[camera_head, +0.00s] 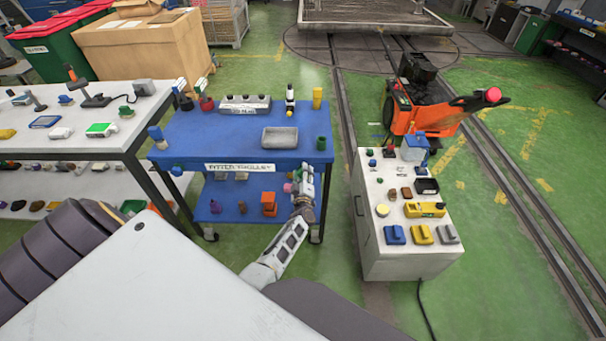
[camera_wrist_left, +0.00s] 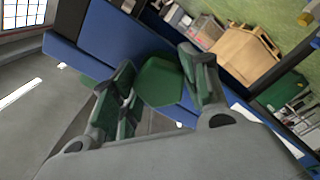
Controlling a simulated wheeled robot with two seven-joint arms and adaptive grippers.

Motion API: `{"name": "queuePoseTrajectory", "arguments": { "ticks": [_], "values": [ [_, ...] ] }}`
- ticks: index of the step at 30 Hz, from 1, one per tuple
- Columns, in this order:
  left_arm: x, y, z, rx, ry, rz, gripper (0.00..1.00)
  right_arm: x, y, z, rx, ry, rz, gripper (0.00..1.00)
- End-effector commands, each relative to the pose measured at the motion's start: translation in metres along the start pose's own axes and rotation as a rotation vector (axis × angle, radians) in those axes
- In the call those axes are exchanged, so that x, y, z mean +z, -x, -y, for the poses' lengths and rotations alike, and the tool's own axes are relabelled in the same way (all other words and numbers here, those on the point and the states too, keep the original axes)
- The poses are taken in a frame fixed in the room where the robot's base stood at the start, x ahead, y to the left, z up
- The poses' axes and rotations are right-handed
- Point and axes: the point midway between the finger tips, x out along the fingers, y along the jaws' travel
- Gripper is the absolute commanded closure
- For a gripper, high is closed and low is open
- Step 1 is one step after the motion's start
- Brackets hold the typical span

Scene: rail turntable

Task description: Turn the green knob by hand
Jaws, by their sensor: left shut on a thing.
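The green knob (camera_wrist_left: 160,82) is dark green and sits between the two fingers of my left gripper (camera_wrist_left: 158,88) in the left wrist view, in front of a blue surface. My left gripper is shut on it. In the head view my left gripper (camera_head: 303,174) is at the front right edge of the blue trolley (camera_head: 215,135), and its fingers hide what they hold. A green cylinder (camera_head: 322,144) shows just above and right of the gripper on the trolley; I cannot tell if it is the held knob. My right gripper is not in view.
A grey tray (camera_head: 280,138) lies on the trolley top. A white cabinet (camera_head: 415,262) with several small items stands to the right. A white workbench (camera_head: 110,140) is to the left. An orange cart (camera_head: 410,112) stands behind the cabinet, by the floor rails.

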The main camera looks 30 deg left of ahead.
Motion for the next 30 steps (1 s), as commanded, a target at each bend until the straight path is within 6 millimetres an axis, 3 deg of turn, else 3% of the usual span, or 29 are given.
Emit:
{"name": "queuePoseTrajectory", "arguments": {
  "ticks": [3,4,7,20,30],
  "values": [
    [0.002,0.001,0.001,-0.001,0.001,0.003,0.79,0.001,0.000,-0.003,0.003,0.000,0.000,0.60],
    [0.002,0.001,0.001,-0.001,0.001,0.003,0.51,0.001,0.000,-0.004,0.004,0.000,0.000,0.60],
    [0.001,0.001,0.001,-0.001,0.001,0.003,0.38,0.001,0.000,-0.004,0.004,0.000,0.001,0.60],
    [0.001,0.002,0.000,-0.001,0.002,0.001,0.37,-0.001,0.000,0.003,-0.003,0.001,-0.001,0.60],
    [0.001,0.019,0.001,-0.001,0.002,0.002,0.37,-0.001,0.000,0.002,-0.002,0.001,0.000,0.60]
  ]
}}
